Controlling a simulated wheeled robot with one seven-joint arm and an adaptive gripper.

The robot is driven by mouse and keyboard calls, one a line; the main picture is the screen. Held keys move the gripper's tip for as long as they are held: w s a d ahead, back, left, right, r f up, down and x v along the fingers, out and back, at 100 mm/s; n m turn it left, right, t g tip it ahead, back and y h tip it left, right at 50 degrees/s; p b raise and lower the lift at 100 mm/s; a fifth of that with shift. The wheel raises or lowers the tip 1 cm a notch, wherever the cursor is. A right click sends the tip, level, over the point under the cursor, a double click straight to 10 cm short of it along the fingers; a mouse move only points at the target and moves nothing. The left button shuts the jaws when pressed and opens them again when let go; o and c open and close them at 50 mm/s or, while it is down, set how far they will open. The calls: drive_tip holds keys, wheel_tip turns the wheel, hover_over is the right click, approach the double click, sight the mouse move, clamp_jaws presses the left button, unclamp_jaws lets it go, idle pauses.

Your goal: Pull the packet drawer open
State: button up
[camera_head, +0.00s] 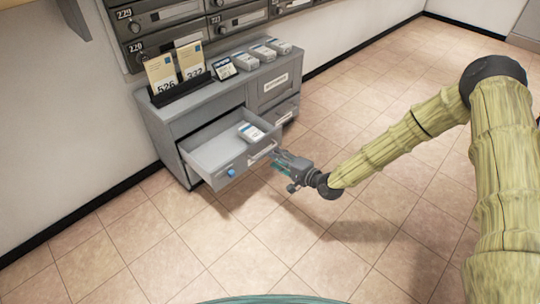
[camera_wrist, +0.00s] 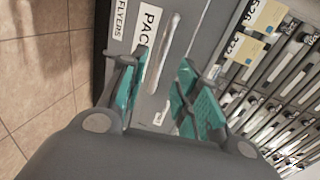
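The packet drawer (camera_head: 215,172) in the grey cabinet stands pulled out, its inside showing. A white and blue packet (camera_head: 250,132) lies in it. My gripper (camera_head: 277,156) is at the handle's right end. In the wrist view, my gripper's teal-padded fingers (camera_wrist: 162,62) are apart, with the handle (camera_wrist: 162,52) between them in the picture. Gaps show on both sides; contact cannot be told. A partly hidden label reading "PAC" (camera_wrist: 146,26) is beside the handle.
The cabinet top (camera_head: 232,77) bears a card holder (camera_head: 182,88), a small dark sign (camera_head: 224,68) and several packets (camera_head: 262,52). A door and a lower drawer (camera_head: 285,112) are at the cabinet's right. Mailboxes (camera_head: 185,25) line the wall. The tiled floor in front is clear.

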drive_tip(key=shift+v, duration=2.55)
drive_tip(key=s+d+f+n+g+h+p, duration=0.1)
drive_tip(key=s+f+n+g+h, duration=0.15)
drive_tip(key=s+f, duration=0.7)
drive_tip(key=s+f+n+g+h, duration=0.25)
drive_tip(key=s+f+g, duration=0.2)
drive_tip(key=s, duration=0.95)
drive_tip(key=s+d+n+g+h, duration=0.25)
drive_tip(key=s+d, duration=0.35)
drive_tip(key=s, duration=0.4)
drive_tip(key=s+d+n+g+h, duration=0.25)
drive_tip(key=s+d, duration=0.35)
drive_tip(key=s, duration=0.3)
wheel_tip(320, 180, up, 37)
drive_tip(key=m+p, duration=0.1)
drive_tip(key=p, duration=3.7)
drive_tip(key=shift+t+h+p, duration=0.3)
drive_tip(key=shift+p, duration=0.05)
drive_tip(key=shift+r, duration=0.1)
